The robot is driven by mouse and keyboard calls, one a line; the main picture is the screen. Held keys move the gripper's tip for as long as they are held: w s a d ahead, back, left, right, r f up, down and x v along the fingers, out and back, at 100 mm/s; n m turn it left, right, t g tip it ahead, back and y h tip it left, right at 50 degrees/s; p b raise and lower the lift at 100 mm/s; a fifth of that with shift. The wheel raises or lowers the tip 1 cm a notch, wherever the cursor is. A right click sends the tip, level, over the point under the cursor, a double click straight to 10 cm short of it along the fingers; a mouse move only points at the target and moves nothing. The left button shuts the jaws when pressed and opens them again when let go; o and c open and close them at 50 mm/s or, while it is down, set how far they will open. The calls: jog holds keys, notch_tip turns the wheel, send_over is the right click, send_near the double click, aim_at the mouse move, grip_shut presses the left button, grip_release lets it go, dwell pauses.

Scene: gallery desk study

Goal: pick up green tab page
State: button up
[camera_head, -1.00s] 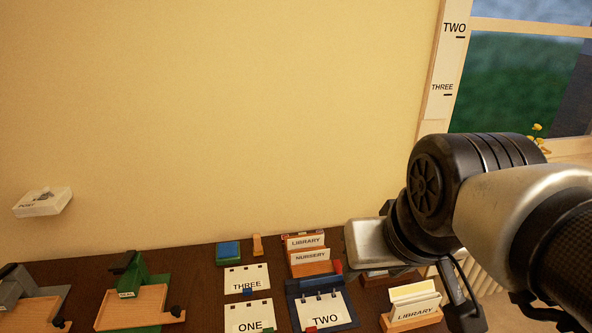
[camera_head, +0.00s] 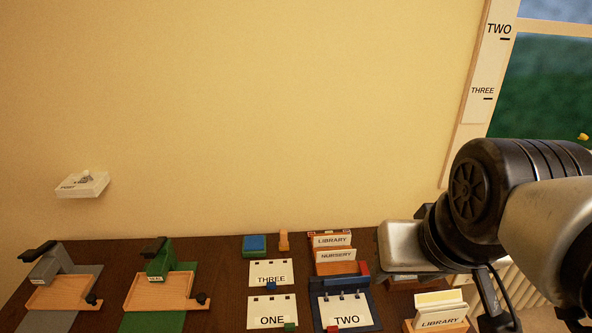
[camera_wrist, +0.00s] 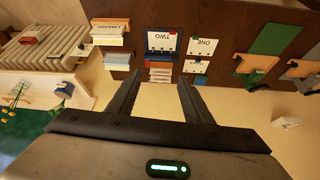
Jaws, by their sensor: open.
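The page marked ONE (camera_head: 268,311) is a white sheet with dark holes along its top and a green tab (camera_head: 290,327) at its lower edge. It lies on the dark desk in front of the page THREE (camera_head: 270,271), which has a blue tab, and left of the page TWO (camera_head: 346,311), which has a red tab. In the wrist view, page ONE (camera_wrist: 204,46) appears upside down beyond the fingers. My gripper (camera_wrist: 160,80) is open and empty, apart from the pages. Its fingertips are hidden in the head view.
Page TWO lies on a blue ring holder (camera_head: 374,309). Green (camera_head: 160,262) and grey (camera_head: 50,266) punch-like devices with wooden trays stand left. LIBRARY and NURSERY card holders (camera_head: 334,268) stand behind page TWO; another LIBRARY holder (camera_head: 439,325) is at right.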

dwell(0.3)
jog(key=o, duration=0.5)
jog(key=shift+w+a, duration=0.1)
jog(key=shift+w, duration=0.1)
jog(key=o, duration=0.9)
jog(key=w+a+f+m+b, duration=0.1)
jog(key=w, duration=0.2)
jog(key=w+a+f+m+g+b, duration=0.1)
jog(key=w+a+m, duration=0.1)
jog(key=w, duration=0.1)
jog(key=w+a+f+m+g+y+b, duration=0.1)
jog(key=w+m, duration=0.1)
jog(key=w, duration=0.1)
jog(key=shift+w+a, duration=0.35)
jog(key=shift+a, duration=0.05)
jog(key=m+g+h+b, duration=0.1)
jog(key=m+g+b, duration=0.35)
jog(key=m, duration=0.75)
send_over(275, 310)
jog(key=shift+t, duration=0.45)
jog(key=f, duration=1.8)
jog(key=f+b, duration=0.1)
jog(key=f, duration=1.8)
jog(key=shift+w+a+f, duration=0.1)
jog(key=shift+w+a, duration=0.1)
jog(key=shift+s+d+f, duration=0.1)
jog(key=shift+s+f, duration=0.05)
jog(key=shift+f, duration=1.25)
jog(key=shift+s+d+f, duration=0.1)
jog(key=shift+f, duration=1.3)
